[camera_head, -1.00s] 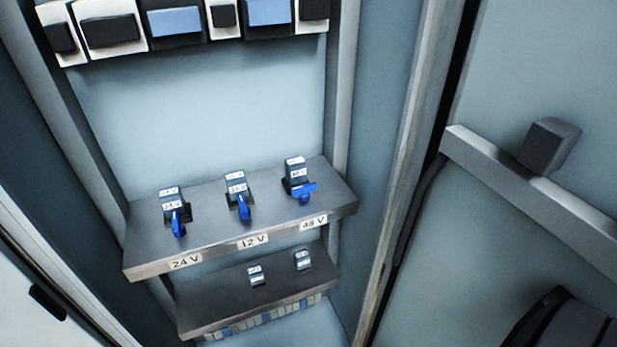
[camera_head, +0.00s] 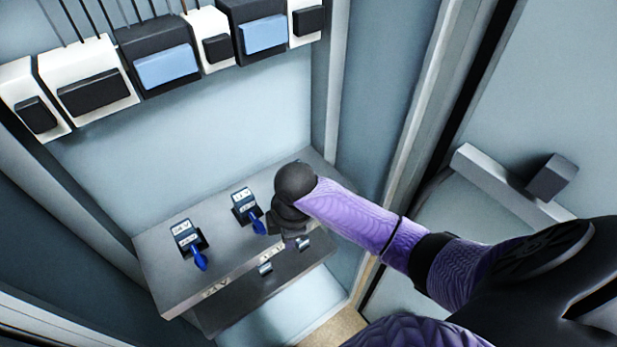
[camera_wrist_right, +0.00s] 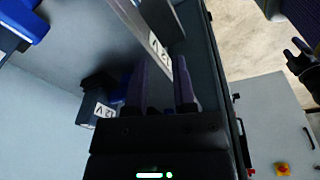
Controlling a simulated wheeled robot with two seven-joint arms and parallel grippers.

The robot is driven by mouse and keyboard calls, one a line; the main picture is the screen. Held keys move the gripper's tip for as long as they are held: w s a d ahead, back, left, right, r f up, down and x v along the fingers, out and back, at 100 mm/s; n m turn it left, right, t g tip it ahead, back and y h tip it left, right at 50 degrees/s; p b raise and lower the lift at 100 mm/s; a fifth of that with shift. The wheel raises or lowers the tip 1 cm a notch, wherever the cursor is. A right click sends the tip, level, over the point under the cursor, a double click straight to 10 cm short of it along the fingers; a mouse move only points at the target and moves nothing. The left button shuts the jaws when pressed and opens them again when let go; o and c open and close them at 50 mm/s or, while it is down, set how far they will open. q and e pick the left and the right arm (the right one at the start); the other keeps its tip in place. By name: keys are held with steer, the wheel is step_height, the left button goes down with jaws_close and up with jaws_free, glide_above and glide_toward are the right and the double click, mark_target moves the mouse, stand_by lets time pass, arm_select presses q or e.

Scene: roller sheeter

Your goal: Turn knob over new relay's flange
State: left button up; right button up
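In the head view my right gripper (camera_head: 290,238) comes in from the right, over the right end of the upper shelf (camera_head: 160,262). Its hand and forearm hide the 48 V relay there. The 24 V relay (camera_head: 185,236) and 12 V relay (camera_head: 243,202) each have a blue knob pointing toward the shelf front. In the right wrist view two fingers (camera_wrist_right: 163,88) stand apart, with nothing seen gripped between them. A relay marked 12 V (camera_wrist_right: 97,108) is left of the fingers, its blue part half hidden. A small black claw (camera_wrist_right: 300,62) at right looks like my left gripper; its opening is unclear.
A row of modules (camera_head: 165,62) runs above the shelf. The cabinet's right frame (camera_head: 405,130) stands beside my forearm. Bare wall separates modules and shelf.

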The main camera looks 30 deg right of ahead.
steer(key=w+d+r+n+g+h, duration=0.1)
steer(key=w+d+r+n, duration=0.3)
steer(key=w+d+r, duration=0.45)
steer(key=f, duration=0.2)
steer(key=f+b, duration=0.1)
steer(key=f, duration=0.2)
steer(key=s+d+f, duration=0.1)
steer(key=f, duration=0.2)
steer(key=shift+f, duration=0.25)
jaws_close()
